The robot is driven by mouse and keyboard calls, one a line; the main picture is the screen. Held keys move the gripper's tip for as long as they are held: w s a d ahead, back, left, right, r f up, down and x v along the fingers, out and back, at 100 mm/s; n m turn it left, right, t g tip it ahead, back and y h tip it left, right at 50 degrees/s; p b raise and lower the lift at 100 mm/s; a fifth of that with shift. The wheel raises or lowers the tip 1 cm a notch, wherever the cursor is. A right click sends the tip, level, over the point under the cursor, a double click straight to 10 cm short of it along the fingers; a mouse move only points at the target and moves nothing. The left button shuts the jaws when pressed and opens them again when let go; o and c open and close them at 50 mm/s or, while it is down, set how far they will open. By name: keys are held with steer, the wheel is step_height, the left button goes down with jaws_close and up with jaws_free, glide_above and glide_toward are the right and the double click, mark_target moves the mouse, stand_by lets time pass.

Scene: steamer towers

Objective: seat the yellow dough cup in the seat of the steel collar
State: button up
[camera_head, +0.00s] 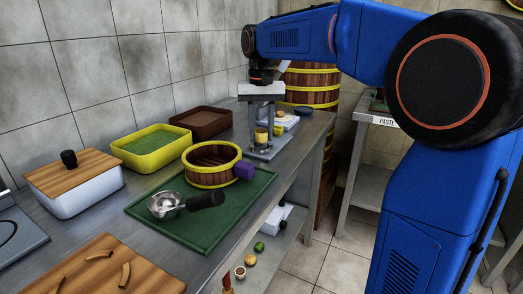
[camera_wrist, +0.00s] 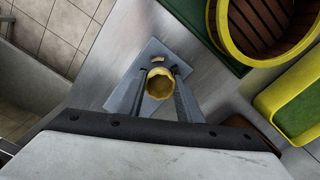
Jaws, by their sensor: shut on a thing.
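My gripper (camera_head: 261,139) points straight down at the far end of the counter. Its two fingers are shut on the yellow dough cup (camera_head: 261,135), which looks upright between them. In the wrist view the cup (camera_wrist: 159,84) shows its open, hollow top between the fingertips of my gripper (camera_wrist: 157,90). Below it is a grey steel plate (camera_head: 262,154), also in the wrist view (camera_wrist: 151,51). I cannot make out the collar's seat; the cup and fingers cover the plate's middle. I cannot tell whether the cup touches the plate.
A small yellowish piece (camera_wrist: 157,59) shows beyond the cup. A wooden steamer ring with yellow bands (camera_head: 211,180) stands on a green tray (camera_head: 150,208) nearby. A yellow bin (camera_head: 151,158) and a brown bin (camera_head: 203,123) line the wall. The counter's edge is close on the right.

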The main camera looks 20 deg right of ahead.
steer(key=shift+r, duration=1.7)
